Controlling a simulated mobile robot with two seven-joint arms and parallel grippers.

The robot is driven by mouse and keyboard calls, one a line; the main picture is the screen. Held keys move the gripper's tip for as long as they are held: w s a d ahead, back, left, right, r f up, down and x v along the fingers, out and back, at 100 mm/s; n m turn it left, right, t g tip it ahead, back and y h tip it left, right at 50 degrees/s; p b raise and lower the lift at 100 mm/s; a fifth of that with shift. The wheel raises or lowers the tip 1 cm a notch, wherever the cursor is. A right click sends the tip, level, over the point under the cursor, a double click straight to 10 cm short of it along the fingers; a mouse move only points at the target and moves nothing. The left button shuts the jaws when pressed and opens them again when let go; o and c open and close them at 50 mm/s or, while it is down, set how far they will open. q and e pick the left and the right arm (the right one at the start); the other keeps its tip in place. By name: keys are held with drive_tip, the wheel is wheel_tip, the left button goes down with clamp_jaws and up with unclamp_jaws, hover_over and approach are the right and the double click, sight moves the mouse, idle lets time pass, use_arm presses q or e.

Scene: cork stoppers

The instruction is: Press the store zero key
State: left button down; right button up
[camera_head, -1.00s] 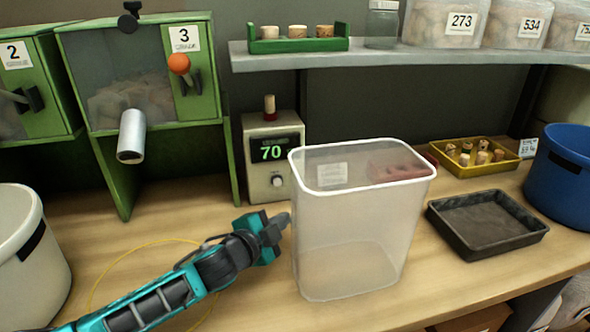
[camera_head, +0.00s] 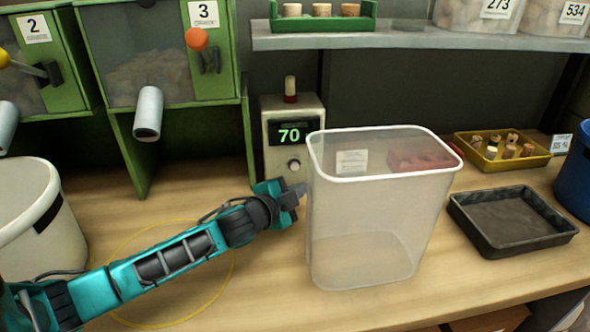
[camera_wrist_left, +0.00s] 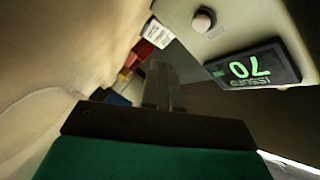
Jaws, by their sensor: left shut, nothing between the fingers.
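A beige meter box (camera_head: 274,150) stands at the back of the bench with a dark display (camera_head: 290,134) reading 70 in green. Below the display is a round pale key or knob (camera_head: 294,166); no label on it is legible. In the left wrist view the display (camera_wrist_left: 254,72) appears upside down and the round key (camera_wrist_left: 203,20) shows at the top. My left gripper (camera_head: 300,190) is shut and empty, just in front of and below the key, seemingly apart from it. Its fingers (camera_wrist_left: 160,82) point toward the meter's lower front. My right gripper is not in view.
A clear plastic bin (camera_head: 375,225) stands close right of my left gripper. A cork-topped red piece (camera_head: 290,90) sits on the meter. Green dispensers (camera_head: 163,60) stand left, a shelf (camera_head: 400,38) hangs above, and a black tray (camera_head: 512,220) lies right.

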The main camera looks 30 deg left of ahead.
sight(295, 166)
use_arm(q)
drive_tip(key=w+a, duration=0.1)
drive_tip(key=w, duration=0.1)
drive_tip(key=w+a, duration=0.2)
drive_tip(key=shift+w, duration=0.1)
drive_tip(key=shift+a, duration=0.1)
idle(2.0)
drive_tip(key=shift+w+a, duration=0.15)
drive_tip(key=shift+w, duration=0.15)
drive_tip(key=shift+w+a, duration=0.35)
drive_tip(key=shift+w, duration=0.05)
idle(0.6)
idle(0.4)
drive_tip(key=shift+s+d+p, duration=0.45)
drive_tip(key=shift+s+d, duration=0.1)
drive_tip(key=shift+s, duration=0.15)
